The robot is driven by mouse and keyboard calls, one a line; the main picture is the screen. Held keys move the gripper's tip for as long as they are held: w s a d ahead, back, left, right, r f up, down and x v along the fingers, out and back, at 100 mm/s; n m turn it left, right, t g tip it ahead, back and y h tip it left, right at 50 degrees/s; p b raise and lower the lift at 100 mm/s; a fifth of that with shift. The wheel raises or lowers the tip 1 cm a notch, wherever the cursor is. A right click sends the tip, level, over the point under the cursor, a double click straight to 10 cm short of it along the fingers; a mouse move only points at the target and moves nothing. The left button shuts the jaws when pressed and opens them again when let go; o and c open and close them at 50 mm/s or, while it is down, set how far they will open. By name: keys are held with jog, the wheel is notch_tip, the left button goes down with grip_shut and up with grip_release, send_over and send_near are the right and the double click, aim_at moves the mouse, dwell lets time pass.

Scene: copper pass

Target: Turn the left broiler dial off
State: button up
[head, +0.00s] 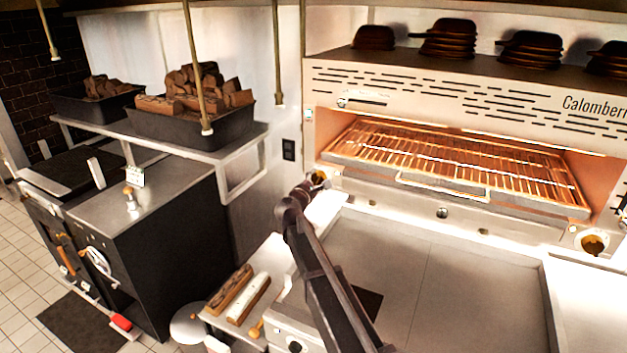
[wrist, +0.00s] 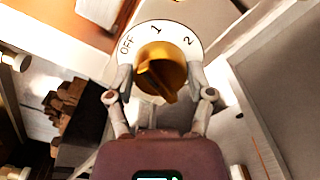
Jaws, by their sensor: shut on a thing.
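The left broiler dial is a brass knob (wrist: 162,68) on a round white plate marked OFF, 1 and 2. OFF is at the plate's upper left, 1 at the top and 2 at the upper right. My gripper (wrist: 161,76) has one finger on each side of the knob and is shut on it. I cannot tell which mark the knob's ridge points to. In the head view my gripper (head: 313,184) is at the broiler's left front corner and mostly covers the dial (head: 319,177). The broiler's grate (head: 455,165) glows orange.
A second brass dial (head: 592,243) is at the broiler's right end. Stacked dark pans (head: 447,40) stand on top. A flat metal counter (head: 400,265) lies below the broiler. At left, a shelf (head: 225,150) carries black tubs of firewood, and logs (head: 248,298) lie lower down.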

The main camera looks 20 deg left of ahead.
jog(key=shift+n, duration=2.3)
jog(key=o, duration=1.1)
jog(key=shift+s, duration=0.15)
jog(key=s, duration=0.7)
jog(key=s+a, duration=0.1)
jog(key=s, duration=0.3)
jog(key=shift+s, duration=0.35)
